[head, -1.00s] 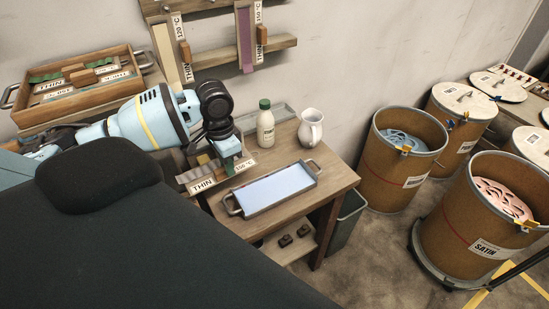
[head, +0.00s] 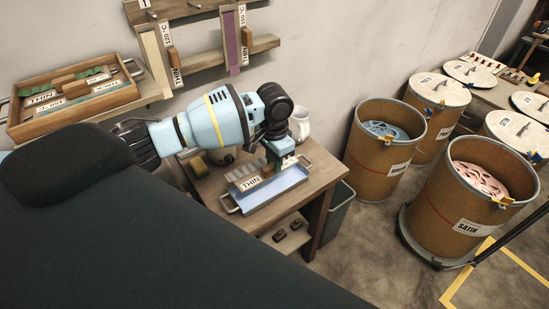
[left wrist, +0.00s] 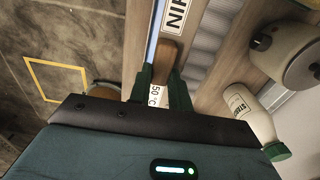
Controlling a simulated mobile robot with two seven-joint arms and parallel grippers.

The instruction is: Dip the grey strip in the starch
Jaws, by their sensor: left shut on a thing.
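My left gripper (head: 280,160) is shut on the wooden handle (left wrist: 170,55) of the grey strip (head: 243,170). The strip carries a THIN label (head: 250,183), and its ribbed grey face shows in the left wrist view (left wrist: 207,40). My right gripper is not in view.
A wooden box of strips (head: 75,105) is at left, and a wall rack (head: 205,62) hangs behind. Drums (head: 465,200) stand at right, with open floor before them.

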